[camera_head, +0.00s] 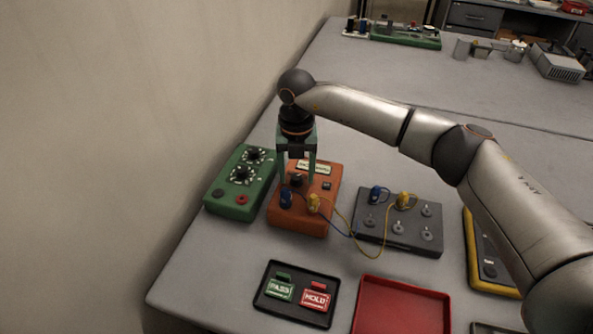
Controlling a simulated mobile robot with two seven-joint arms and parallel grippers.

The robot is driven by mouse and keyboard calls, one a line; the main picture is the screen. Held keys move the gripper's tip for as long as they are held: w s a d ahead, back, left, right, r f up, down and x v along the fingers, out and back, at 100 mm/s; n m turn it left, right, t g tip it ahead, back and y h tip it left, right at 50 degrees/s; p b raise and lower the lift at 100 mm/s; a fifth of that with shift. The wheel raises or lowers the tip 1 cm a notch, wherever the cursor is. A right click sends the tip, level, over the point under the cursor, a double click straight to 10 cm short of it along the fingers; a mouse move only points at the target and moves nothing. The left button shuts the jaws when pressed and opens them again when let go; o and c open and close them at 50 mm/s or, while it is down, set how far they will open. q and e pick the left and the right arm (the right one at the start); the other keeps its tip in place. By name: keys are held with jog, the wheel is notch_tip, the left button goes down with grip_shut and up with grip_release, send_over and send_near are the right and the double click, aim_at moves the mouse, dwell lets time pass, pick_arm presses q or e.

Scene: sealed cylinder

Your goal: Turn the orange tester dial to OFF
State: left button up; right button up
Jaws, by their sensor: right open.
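The orange tester (289,219) stands on the grey table, with a label on its top and a blue and a yellow plug in its front sockets. Its dark dial (296,180) sits on the top face, partly hidden by my gripper. My right gripper (296,178) points down over the tester, its two green fingers apart and on either side of the dial. I cannot tell whether the fingers touch the dial, and its setting is too small to read. My left gripper is not in view.
A green box (231,200) with dials stands left of the tester, a grey terminal box (396,236) to the right, joined by blue and yellow leads. In front are a black tray (264,306) with PASS and HOLD tags and a red tray (402,285). A yellow meter (477,245) is farther right.

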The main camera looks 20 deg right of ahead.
grip_shut()
dwell(0.4)
dwell(0.4)
jog(key=n+b, duration=0.2)
jog(key=n, duration=0.1)
jog(key=shift+f, duration=0.1)
jog(key=n+b, duration=0.2)
jog(key=n, duration=0.2)
jog(key=shift+n, duration=0.3)
jog(key=n+b, duration=0.1)
jog(key=n, duration=0.3)
jog(key=shift+n+b, duration=0.6)
jog(key=shift+n, duration=1.5)
jog(key=shift+r, duration=0.2)
